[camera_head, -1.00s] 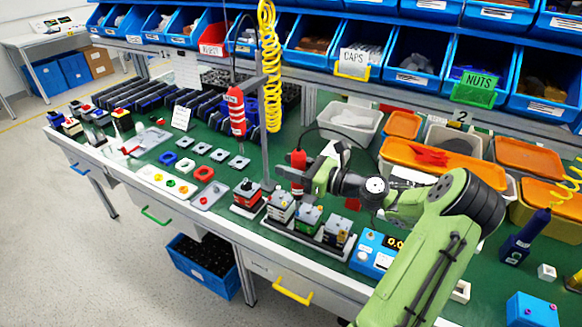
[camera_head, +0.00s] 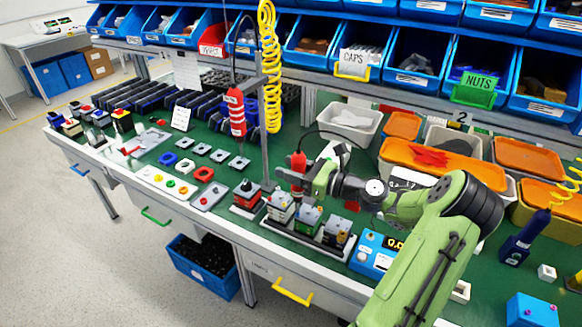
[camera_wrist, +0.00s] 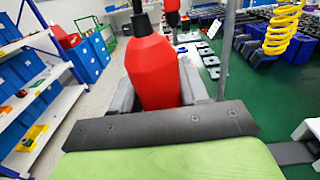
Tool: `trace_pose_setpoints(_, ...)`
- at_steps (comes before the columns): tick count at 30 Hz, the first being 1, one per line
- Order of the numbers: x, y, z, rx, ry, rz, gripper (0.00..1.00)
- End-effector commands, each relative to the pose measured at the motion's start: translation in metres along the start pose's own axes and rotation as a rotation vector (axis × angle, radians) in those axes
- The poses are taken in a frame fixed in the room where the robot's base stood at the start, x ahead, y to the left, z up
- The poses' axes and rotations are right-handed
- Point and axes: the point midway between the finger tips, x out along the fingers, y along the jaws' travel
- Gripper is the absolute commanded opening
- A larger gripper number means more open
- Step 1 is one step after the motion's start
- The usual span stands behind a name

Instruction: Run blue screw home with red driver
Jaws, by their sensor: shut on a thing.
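My gripper (camera_head: 300,181) is shut on a red driver (camera_head: 298,162), held upright over the row of small switch blocks near the bench's front edge. In the wrist view the red driver (camera_wrist: 153,66) fills the middle between the fingers (camera_wrist: 158,100); its black end points up in that picture. I cannot make out a blue screw.
A second red driver (camera_head: 237,112) hangs by a grey post (camera_head: 265,150), left of my gripper. A yellow coiled hose (camera_head: 270,70) hangs behind. A blue display box (camera_head: 372,254) stands to the right. Orange trays and bins fill the back.

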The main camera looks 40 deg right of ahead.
Motion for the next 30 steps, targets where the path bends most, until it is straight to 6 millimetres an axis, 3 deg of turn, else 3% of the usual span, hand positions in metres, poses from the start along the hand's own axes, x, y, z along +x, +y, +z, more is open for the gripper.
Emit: trace_pose_setpoints(30, 0.0003, 0.0003, -0.0070, 0.001, -0.002, 0.001, 0.00)
